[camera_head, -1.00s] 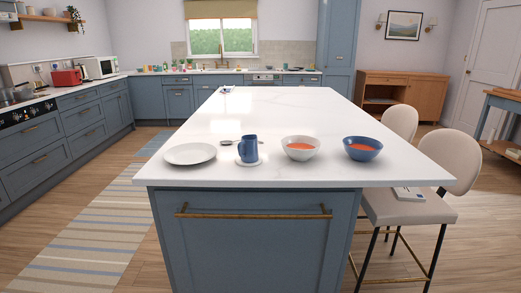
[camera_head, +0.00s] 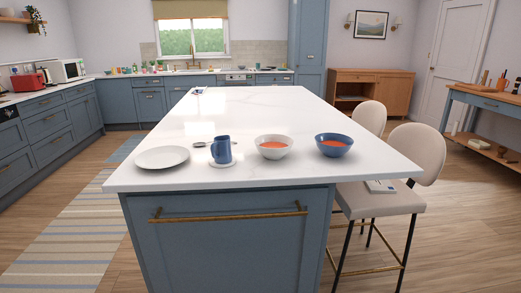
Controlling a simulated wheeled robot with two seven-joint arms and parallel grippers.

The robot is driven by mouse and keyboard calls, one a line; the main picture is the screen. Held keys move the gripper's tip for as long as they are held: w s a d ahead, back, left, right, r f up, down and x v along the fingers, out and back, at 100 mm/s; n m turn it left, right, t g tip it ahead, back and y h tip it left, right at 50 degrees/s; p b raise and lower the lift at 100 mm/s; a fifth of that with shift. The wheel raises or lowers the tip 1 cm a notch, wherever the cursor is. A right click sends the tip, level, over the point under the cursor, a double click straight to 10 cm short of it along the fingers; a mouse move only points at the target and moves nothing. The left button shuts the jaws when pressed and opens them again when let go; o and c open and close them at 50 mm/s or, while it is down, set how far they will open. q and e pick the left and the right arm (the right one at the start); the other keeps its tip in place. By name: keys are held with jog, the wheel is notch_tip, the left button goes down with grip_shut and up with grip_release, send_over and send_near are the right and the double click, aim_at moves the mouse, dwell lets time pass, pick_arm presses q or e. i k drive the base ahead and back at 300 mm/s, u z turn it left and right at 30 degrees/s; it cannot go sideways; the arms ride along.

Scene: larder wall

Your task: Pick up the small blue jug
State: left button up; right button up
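The small blue jug (camera_head: 221,150) stands upright near the front edge of the white island top (camera_head: 235,112). It is on or just behind a small white round coaster (camera_head: 223,165); I cannot tell exactly which. A spoon (camera_head: 201,143) lies just left of it. Neither of my grippers is in the head view, so I cannot see whether they are open or shut.
A white plate (camera_head: 162,157) lies left of the jug. A white bowl (camera_head: 273,147) and a blue bowl (camera_head: 333,145), both with orange-red contents, stand to its right. Two cream stools (camera_head: 380,199) are at the island's right side. The island top behind is mostly clear.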

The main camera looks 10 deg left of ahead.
aim_at(220, 151)
jog(key=k, duration=0.6)
jog(key=u, duration=0.55)
jog(key=i, duration=1.9)
jog(key=z, duration=0.6)
